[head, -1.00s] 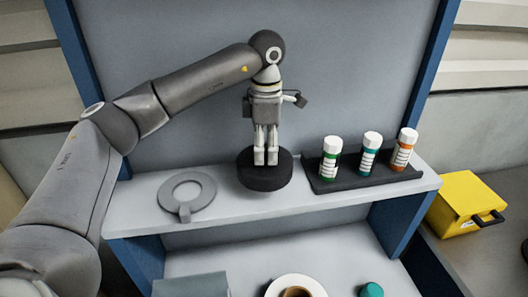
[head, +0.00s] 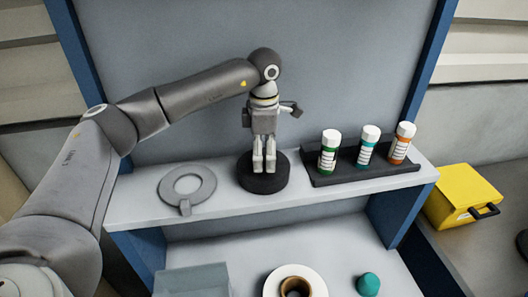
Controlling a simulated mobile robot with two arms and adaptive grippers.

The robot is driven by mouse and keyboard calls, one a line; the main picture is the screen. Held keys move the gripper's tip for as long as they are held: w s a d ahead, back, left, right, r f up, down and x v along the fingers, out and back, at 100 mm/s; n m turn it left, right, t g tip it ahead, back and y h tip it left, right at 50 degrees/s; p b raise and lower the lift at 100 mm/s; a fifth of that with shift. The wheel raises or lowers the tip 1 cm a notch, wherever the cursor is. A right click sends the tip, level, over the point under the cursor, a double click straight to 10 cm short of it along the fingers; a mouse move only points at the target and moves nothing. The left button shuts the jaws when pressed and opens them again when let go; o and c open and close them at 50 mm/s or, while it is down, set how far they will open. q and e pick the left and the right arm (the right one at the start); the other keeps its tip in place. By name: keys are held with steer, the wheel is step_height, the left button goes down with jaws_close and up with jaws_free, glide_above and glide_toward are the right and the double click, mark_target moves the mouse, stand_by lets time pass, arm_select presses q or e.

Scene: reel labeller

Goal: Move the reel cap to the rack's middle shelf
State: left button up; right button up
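The reel cap looks to be the round black disc (head: 263,184) at the middle of the rack's grey shelf (head: 325,194) in the head view. My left gripper (head: 264,170) points straight down over its centre. The two fingers are close together and seem shut on a part at the disc's top, which they hide. The disc is level and on the shelf or just above it; I cannot tell if it touches. My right gripper is not in view.
A flat grey ring with a tab (head: 187,187) lies left of the disc. A black tray (head: 345,177) with three white-capped vials is close on the right. Below are a white reel with a brown core (head: 272,288) and a teal piece (head: 368,284). A yellow box (head: 462,197) stands outside.

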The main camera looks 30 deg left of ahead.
mark_target(264, 156)
arm_select(q)
steer(key=shift+r, duration=0.55)
step_height(264, 156, up, 11)
steer(key=b, duration=0.3)
steer(key=shift+r, duration=0.1)
steer(key=shift+d, duration=0.1)
